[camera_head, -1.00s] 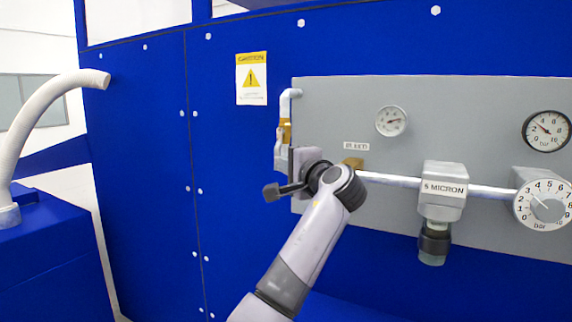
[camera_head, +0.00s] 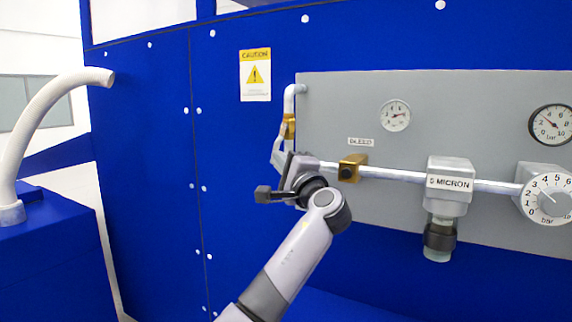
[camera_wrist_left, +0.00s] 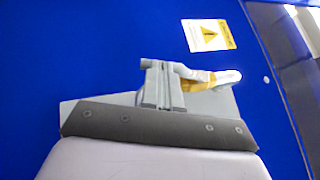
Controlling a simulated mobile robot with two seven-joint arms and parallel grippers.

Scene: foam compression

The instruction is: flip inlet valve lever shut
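The inlet valve (camera_head: 289,127) is a brass body on the white pipe at the left edge of the grey panel. A pale lever-like piece (camera_head: 277,149) slants down from it, partly hidden by my gripper. My left gripper (camera_head: 291,160) is just below the valve, its fingers pointing up. In the left wrist view its fingers (camera_wrist_left: 161,68) are close together with only a thin line between them, and nothing shows held. There the brass valve (camera_wrist_left: 196,85) lies right beside the fingertips, with a pale grey bar reaching toward them; I cannot tell whether they touch. My right gripper is not in view.
A caution sign (camera_head: 255,75) is on the blue wall. A white hose (camera_head: 42,115) stands far left.

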